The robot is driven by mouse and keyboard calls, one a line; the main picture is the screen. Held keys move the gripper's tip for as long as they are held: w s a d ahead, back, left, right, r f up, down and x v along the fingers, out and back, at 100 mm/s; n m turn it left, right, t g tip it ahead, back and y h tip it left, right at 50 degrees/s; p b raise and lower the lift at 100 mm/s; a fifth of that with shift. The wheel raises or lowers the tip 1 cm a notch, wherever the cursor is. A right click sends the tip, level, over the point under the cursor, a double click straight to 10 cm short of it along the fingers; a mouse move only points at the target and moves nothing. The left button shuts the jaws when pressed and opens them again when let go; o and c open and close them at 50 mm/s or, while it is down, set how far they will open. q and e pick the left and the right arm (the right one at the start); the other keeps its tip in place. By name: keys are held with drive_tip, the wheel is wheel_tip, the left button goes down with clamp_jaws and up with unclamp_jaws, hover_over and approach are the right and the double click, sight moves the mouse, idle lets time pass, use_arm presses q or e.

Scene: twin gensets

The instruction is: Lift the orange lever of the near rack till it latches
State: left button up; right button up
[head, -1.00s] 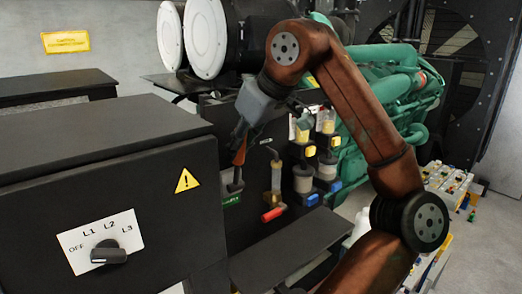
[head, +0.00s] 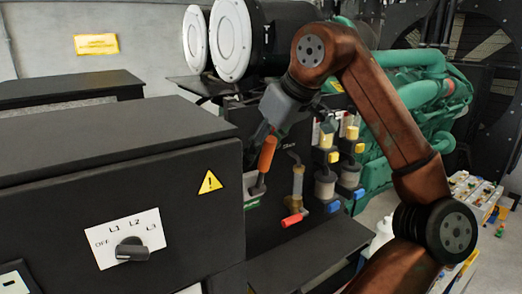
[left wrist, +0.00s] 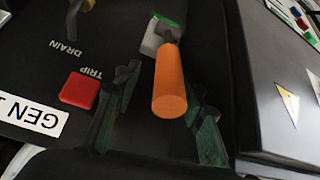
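The orange lever (head: 267,153) rises from a dark bracket on the front of the near rack (head: 285,210). In the left wrist view the orange lever (left wrist: 168,82) points toward the camera, its round end in plain sight. My left gripper (head: 262,135) is at the lever's upper end. In the left wrist view the fingers of my left gripper (left wrist: 160,118) stand apart, one on each side of the handle, with visible gaps. The gripper is open and not closed on the lever. My right gripper is not in view.
A red TRIP button (left wrist: 79,90) and a drain fitting (left wrist: 84,8) sit beside the lever. A black cabinet (head: 120,200) with a selector knob (head: 132,249) stands close on the left.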

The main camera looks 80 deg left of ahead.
use_arm(q)
drive_tip(key=shift+r, duration=0.1)
drive_tip(key=v, duration=1.2)
drive_tip(key=x, duration=1.2)
drive_tip(key=shift+d, duration=0.15)
